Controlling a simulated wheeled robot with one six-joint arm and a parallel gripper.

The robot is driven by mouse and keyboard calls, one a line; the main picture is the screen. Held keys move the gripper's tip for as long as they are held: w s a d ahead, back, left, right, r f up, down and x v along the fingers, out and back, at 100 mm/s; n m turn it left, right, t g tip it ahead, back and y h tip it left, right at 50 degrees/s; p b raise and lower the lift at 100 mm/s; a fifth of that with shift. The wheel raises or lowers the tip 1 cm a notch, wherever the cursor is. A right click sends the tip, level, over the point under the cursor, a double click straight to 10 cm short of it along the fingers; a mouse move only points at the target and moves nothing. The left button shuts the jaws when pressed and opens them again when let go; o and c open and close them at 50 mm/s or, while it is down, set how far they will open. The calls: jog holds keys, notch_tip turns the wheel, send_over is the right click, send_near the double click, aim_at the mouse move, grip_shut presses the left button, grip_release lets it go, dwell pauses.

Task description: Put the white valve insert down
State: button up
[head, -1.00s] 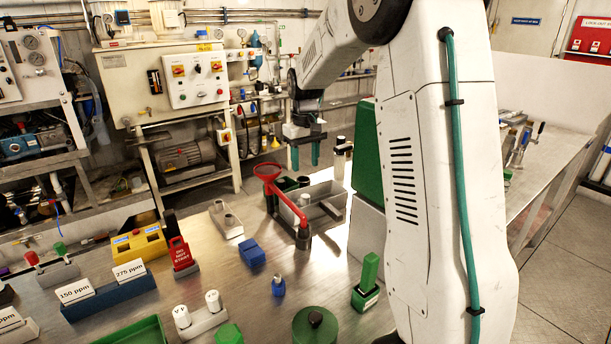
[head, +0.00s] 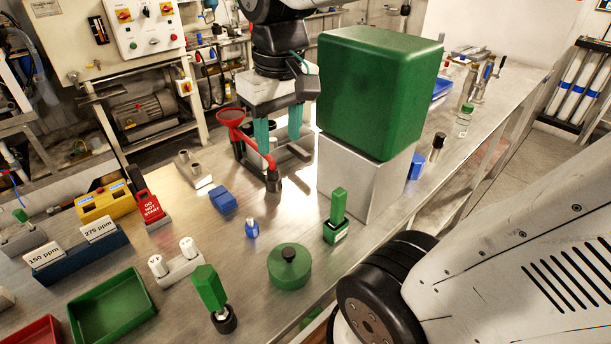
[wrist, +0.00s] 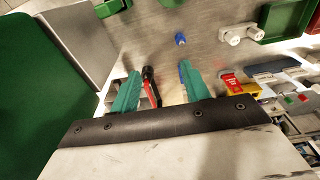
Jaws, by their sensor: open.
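My gripper (head: 279,143) is open, fingers pointing down, over a grey open holder (head: 290,163) at the back of the bench. A small white cylinder (head: 272,144), possibly the white valve insert, shows partly between the teal fingers; I cannot tell whether it touches them. In the wrist view my gripper (wrist: 160,80) has its fingers apart, with a red and black part seen in the gap and no white insert clearly visible there. Two white lettered caps (head: 187,247) stand on a pale block at the front left.
A red funnel stand (head: 258,152) is close in front of my gripper. A large green block (head: 380,90) on a grey box (head: 352,178) stands close on the right. A green round lidded piece (head: 289,268) and green tray (head: 110,308) are nearer.

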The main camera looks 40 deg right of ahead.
jog(key=s+a+f, duration=0.2)
jog(key=s+f, duration=0.1)
jog(key=s, duration=0.5)
jog(key=shift+s, duration=0.4)
